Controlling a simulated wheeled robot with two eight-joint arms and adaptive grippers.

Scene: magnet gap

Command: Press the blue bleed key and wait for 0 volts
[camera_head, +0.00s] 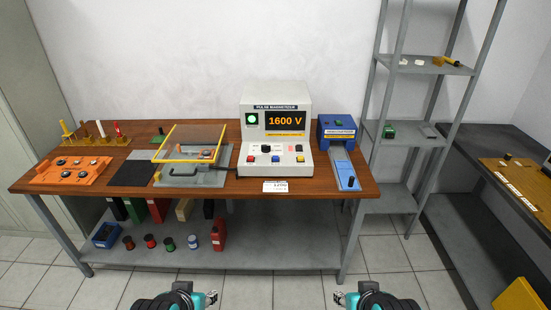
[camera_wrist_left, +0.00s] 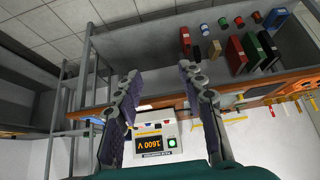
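The pulse magnetizer (camera_head: 275,92) is a pale grey box on the wooden bench, with a lit display (camera_head: 285,120) reading 1600 V and a lit green lamp (camera_head: 252,118). On its sloped front are a black knob (camera_head: 266,148) and several small keys, among them the blue key (camera_head: 275,158). The magnetizer also shows upside down in the left wrist view (camera_wrist_left: 172,128), between my fingers. My left gripper (camera_head: 211,298) is open and empty, low in front of the bench, well apart from the key; its spread fingers show in the wrist view (camera_wrist_left: 158,70). My right gripper (camera_head: 340,297) mirrors it, apparently open and empty.
A fixture under a yellow-framed clear cover (camera_head: 192,134) stands left of the magnetizer. A blue device (camera_head: 337,128) stands to its right. A white label card (camera_head: 275,187) lies at the front edge. An orange board (camera_head: 72,170) lies far left. Floor before the bench is clear.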

